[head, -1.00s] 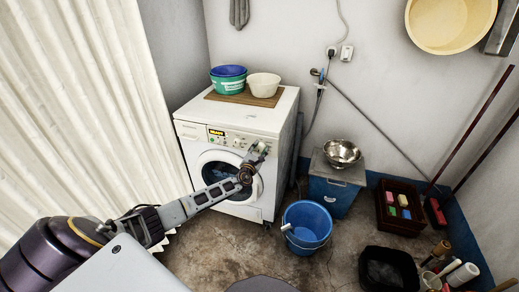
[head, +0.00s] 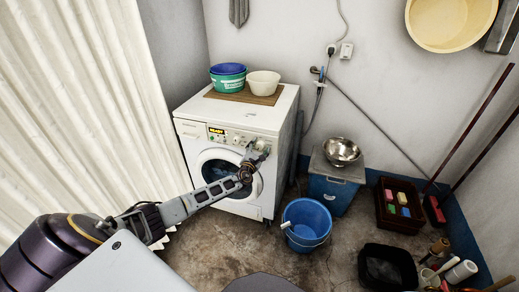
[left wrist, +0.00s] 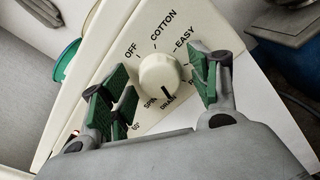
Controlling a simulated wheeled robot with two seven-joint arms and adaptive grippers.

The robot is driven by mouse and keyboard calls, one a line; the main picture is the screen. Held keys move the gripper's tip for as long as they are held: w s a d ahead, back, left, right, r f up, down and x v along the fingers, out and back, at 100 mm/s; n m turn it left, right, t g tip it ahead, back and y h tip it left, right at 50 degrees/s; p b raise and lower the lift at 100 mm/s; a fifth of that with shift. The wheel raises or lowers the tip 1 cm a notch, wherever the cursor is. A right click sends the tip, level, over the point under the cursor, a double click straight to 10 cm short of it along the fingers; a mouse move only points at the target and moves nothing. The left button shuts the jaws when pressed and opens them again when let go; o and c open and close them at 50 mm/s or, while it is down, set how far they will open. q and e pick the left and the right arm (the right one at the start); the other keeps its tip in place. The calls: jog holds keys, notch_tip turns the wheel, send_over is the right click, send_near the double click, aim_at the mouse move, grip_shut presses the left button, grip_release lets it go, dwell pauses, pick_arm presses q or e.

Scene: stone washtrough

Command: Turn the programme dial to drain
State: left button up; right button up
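The programme dial (left wrist: 160,72) is a round cream knob on the washing machine's panel, seen close up in the left wrist view. Its dark pointer mark is at the bottom of the knob, towards the DRAIN label (left wrist: 168,101). OFF, COTTON, EASY and SPIN labels stand around it. My left gripper (left wrist: 158,88) has its green-padded fingers apart on either side of the dial, with gaps visible. In the head view the left gripper (head: 257,150) is at the right of the panel of the washing machine (head: 230,128), hiding the dial. The lit display (head: 217,131) appears to read READY. My right gripper is not in view.
Basins and a bowl (head: 263,82) stand on a mat on the machine's top. A blue bucket (head: 307,222) and a blue box (head: 333,192) stand to its right. A cream curtain (head: 85,110) hangs at the left. Some floor before the machine is clear.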

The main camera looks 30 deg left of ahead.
pick_arm(q)
jog(key=shift+s, duration=0.1)
jog(key=v, duration=1.1)
jog(key=shift+s+d, duration=0.2)
jog(key=shift+s, duration=0.15)
dwell(0.5)
dwell(0.6)
